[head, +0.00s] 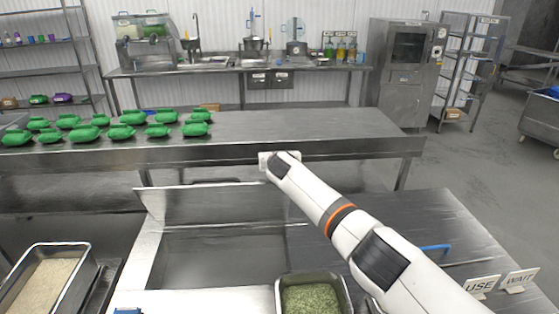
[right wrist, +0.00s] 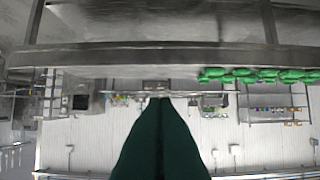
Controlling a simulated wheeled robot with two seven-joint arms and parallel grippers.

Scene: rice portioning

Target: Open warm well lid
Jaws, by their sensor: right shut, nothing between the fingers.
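The warm well (head: 220,262) is a sunken steel basin in the front counter, in the lower middle of the head view. Its steel lid (head: 215,205) is raised and tilted up along the far side, and the basin shows uncovered. A dark handle (head: 212,181) shows at the lid's top edge. My right arm reaches in from the lower right. My right gripper (head: 265,161) is above and beyond the lid's right end, in front of the rear table. In the right wrist view its dark green fingers (right wrist: 160,103) are shut and empty. My left gripper is out of view.
A pan of green herbs (head: 313,299) and a tray of rice (head: 40,285) are at the front. Several green packs (head: 88,133) lie on the rear steel table (head: 290,128). USE (head: 481,285) and WAIT (head: 520,279) signs and a blue-handled tool (head: 435,247) are at right.

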